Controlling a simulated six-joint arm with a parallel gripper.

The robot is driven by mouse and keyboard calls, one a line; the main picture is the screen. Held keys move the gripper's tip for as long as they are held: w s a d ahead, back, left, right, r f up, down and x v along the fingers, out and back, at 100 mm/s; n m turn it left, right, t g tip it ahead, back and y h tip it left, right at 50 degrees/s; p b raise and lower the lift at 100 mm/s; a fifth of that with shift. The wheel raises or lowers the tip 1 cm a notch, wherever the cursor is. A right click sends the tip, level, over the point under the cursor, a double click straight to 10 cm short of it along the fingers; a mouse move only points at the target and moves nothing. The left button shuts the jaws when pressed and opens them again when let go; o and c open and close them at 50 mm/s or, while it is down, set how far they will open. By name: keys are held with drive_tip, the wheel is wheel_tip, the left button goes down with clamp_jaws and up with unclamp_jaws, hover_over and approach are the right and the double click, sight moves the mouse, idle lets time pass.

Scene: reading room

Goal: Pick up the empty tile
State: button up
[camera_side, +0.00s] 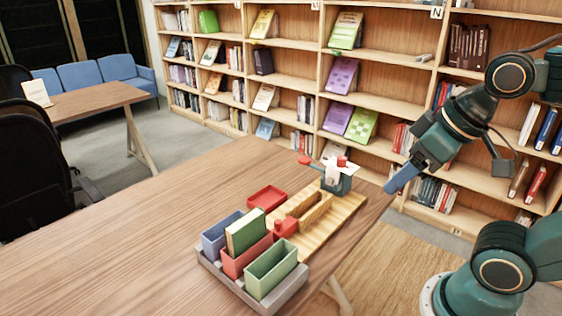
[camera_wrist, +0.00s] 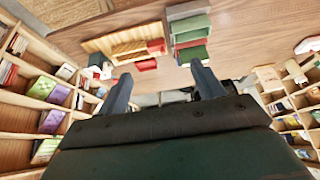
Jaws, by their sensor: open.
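No thing is marked as the empty tile, and I cannot tell for sure which one it is. A shallow red square piece (camera_side: 267,196) lies at the back left of a wooden board (camera_side: 345,207). A small red knobbed block (camera_side: 285,227) sits at the board's front. A teal holder (camera_side: 338,184) with white paper and red parts stands at the board's far end. My gripper (camera_side: 398,184) is open and empty in the air right of the board, above the table's right edge. In the wrist view its fingers (camera_wrist: 164,87) are spread, with the board (camera_wrist: 104,42) beyond them.
A grey tray (camera_side: 232,287) at the table front holds a blue bin (camera_side: 213,240), a red bin (camera_side: 240,266) and a green bin (camera_side: 272,272). A green-faced block (camera_side: 247,234) stands upright among them. Bookshelves (camera_side: 400,105) stand behind. The table's left side is clear.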

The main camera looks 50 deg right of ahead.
drive_tip(key=w+d+r+n+g, duration=0.1)
drive_tip(key=w+d+r+n, duration=0.25)
drive_tip(key=w, duration=0.55)
drive_tip(key=n+g, duration=0.5)
drive_tip(key=n, duration=1)
hover_over(332, 168)
wheel_tip(332, 168, down, 17)
drive_tip(key=shift+d+m, duration=0.1)
drive_tip(key=shift+m, duration=0.15)
drive_tip(key=shift+f, duration=4.25)
